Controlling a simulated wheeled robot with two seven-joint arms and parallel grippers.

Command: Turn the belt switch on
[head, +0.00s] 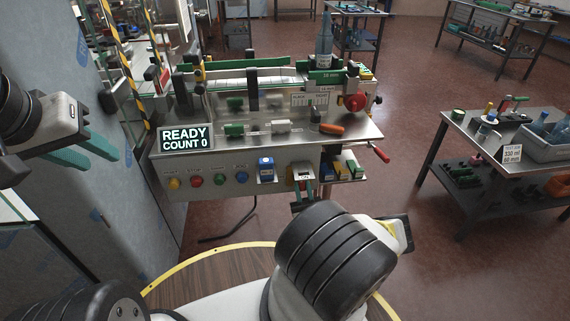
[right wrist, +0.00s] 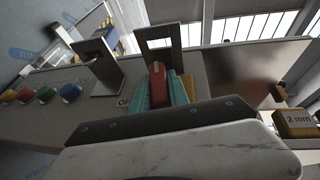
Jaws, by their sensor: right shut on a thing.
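The belt switch shows in the right wrist view as a red lever (right wrist: 157,80) between my right gripper's teal fingers, close to a metal bracket with a square window (right wrist: 160,48). Part of a label starting "OF" is beside it. In the head view the switch's bracket (head: 301,173) is on the machine's front panel, right of the blue box; the lever itself is hidden there. My right gripper (head: 303,194) is at the panel below the bracket, shut on the lever; it also shows in the right wrist view (right wrist: 163,90). My left gripper (head: 101,157) is open and empty at the left.
The panel has yellow, red, green and blue buttons (head: 242,178) in a row and a blue box (head: 266,169). A display (head: 186,138) reads "READY COUNT 0". A red knob (head: 356,102) is above right. A side table (head: 470,135) stands right, with open floor between.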

